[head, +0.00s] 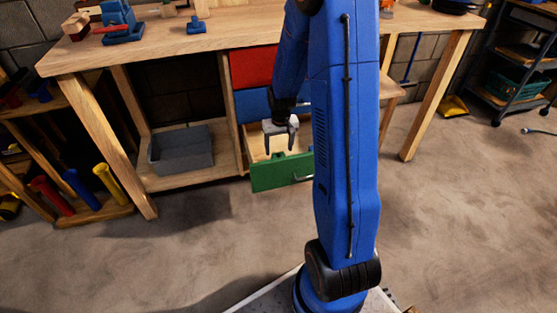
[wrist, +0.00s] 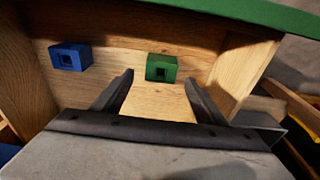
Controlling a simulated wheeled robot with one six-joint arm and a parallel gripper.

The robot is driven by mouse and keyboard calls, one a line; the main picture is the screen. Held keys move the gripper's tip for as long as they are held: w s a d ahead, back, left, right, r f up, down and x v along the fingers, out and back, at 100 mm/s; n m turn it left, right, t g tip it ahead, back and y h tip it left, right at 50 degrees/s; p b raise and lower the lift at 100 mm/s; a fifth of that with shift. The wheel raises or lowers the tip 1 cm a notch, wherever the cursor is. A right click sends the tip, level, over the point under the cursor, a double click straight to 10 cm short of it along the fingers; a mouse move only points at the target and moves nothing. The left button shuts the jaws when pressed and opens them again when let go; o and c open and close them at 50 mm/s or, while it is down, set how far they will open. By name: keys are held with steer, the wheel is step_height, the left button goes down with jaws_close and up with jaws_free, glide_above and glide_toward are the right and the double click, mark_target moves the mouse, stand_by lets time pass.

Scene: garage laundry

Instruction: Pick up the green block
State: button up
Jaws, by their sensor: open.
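The green block (wrist: 161,68) lies in an open wooden drawer in the wrist view. It has a dark square hole in its near face. My gripper (wrist: 158,80) is open above the drawer, with a finger on either side of the block's line and the block just beyond the fingertips. The fingers do not appear to touch it. In the head view my gripper (head: 281,150) points down into the drawer, and the green block (head: 278,156) shows small, close to the fingers.
The drawer's green front (head: 283,173) is pulled out below a blue and a red drawer (head: 252,67). A blue block (wrist: 70,57) lies in the same drawer, left of the green one. The workbench top (head: 240,32) overhangs above; a grey bin (head: 181,150) sits on the shelf.

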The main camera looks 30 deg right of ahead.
mark_target(278, 156)
steer(key=shift+w+f, duration=0.15)
steer(key=shift+f, duration=2.45)
steer(key=c, duration=1.1)
